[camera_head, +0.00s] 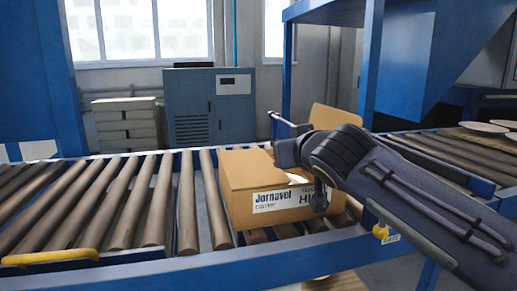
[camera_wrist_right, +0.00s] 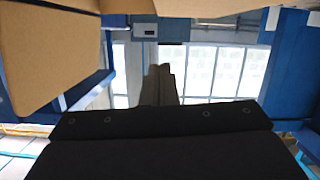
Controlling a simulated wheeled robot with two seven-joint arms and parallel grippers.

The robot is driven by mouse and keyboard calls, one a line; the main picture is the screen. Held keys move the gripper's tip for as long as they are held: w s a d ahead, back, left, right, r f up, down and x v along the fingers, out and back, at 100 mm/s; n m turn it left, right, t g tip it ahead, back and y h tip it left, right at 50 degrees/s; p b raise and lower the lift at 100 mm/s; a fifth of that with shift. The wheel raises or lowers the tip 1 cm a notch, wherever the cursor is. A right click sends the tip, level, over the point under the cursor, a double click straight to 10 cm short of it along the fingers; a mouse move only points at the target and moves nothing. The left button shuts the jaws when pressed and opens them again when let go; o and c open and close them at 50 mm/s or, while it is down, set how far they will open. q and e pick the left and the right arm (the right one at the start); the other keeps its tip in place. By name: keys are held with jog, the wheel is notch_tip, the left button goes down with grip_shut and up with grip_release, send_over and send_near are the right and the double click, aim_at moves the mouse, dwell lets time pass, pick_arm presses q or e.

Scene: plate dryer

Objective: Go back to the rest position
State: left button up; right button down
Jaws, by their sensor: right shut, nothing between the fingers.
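My right arm reaches in from the right in the head view. I cannot tell from the head view whether the gripper touches the box. In the right wrist view the fingers of this gripper (camera_wrist_right: 160,84) are together and empty. Cardboard of a box (camera_wrist_right: 50,50) fills the upper left of that upside-down view. My left gripper is not in view.
The box stands on a roller conveyor (camera_head: 130,205) with a blue frame. Pale plates (camera_head: 483,128) lie on a surface at the right. A blue post (camera_head: 370,65) rises behind my right arm. A blue cabinet (camera_head: 210,112) stands by the back wall. The rollers on the left are clear.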

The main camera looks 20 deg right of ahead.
jog(key=s+d+f+m+g, duration=0.1)
jog(key=s+d+f+g, duration=0.15)
jog(key=s+f, duration=0.55)
jog(key=s+d+f+m+g, duration=0.1)
jog(key=s+d+f+g, duration=0.15)
jog(key=s+f, duration=0.55)
jog(key=s+a+f+g+y, duration=0.2)
jog(key=s+a+f, duration=0.1)
jog(key=s+f, duration=0.5)
jog(key=s+a+f+g+y, duration=0.25)
jog(key=s+f, duration=0.35)
jog(key=f, duration=0.4)
notch_tip(320, 180, up, 34)
jog(key=p, duration=3.3)
jog(key=shift+w+a+r+m+p, duration=0.2)
jog(key=shift+w+a+m+p, duration=0.05)
jog(key=shift+a+m+p, duration=0.1)
jog(key=shift+h, duration=0.25)
